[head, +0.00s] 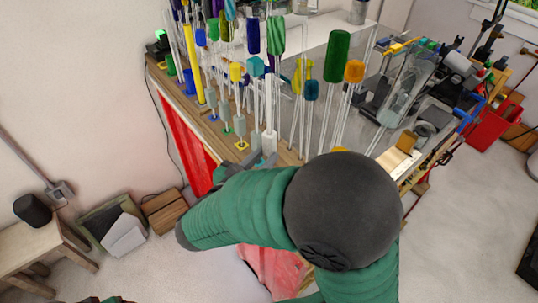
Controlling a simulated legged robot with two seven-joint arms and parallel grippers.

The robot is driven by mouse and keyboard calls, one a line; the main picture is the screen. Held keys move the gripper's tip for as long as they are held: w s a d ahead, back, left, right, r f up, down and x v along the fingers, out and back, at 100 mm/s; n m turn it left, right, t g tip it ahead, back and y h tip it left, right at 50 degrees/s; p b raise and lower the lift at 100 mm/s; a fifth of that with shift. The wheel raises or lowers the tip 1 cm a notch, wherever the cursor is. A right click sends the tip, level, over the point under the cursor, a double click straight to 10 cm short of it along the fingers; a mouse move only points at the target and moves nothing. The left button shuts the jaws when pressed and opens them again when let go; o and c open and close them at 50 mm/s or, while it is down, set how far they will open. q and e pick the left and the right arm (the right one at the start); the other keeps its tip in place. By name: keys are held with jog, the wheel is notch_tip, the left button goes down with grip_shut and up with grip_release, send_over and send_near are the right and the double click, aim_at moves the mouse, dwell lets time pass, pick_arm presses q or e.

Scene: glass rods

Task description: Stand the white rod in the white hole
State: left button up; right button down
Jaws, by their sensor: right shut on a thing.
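My right gripper (262,160) is at the front edge of the bench, partly hidden behind my own forearm. It is shut on what looks like the white rod (269,142), whose white lower part stands upright right at the fingers. Clear glass rods rise close behind and overlap it, so its upper part is hard to tell apart. The white hole cannot be made out; my arm and the rods cover that area. My left gripper is not in view.
Several upright glass rods with coloured ends crowd the wooden bench (218,136), including a yellow rod (193,62), a green-topped rod (337,56) and an orange-topped rod (354,71). Tools and clutter (410,90) fill the right side. Open floor lies left and right.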

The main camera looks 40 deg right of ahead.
jog(key=shift+r, duration=0.15)
jog(key=shift+s+d, duration=0.1)
jog(key=shift+d, duration=0.3)
notch_tip(320, 180, down, 3)
jog(key=shift+s+f+b, duration=0.1)
jog(key=shift+f+b, duration=0.05)
jog(key=shift+b, duration=0.95)
jog(key=shift+s+d+f, duration=0.1)
jog(key=shift+d+f, duration=0.05)
jog(key=shift+f, duration=0.2)
jog(key=shift+d+f+b, duration=0.55)
jog(key=shift+d+f, duration=0.05)
jog(key=shift+d, duration=0.05)
jog(key=shift+d+f, duration=0.1)
jog(key=shift+f, duration=0.2)
jog(key=shift+f+b, duration=0.2)
jog(key=shift+b, duration=0.15)
jog(key=shift+a+f, duration=0.35)
jog(key=shift+a, duration=0.05)
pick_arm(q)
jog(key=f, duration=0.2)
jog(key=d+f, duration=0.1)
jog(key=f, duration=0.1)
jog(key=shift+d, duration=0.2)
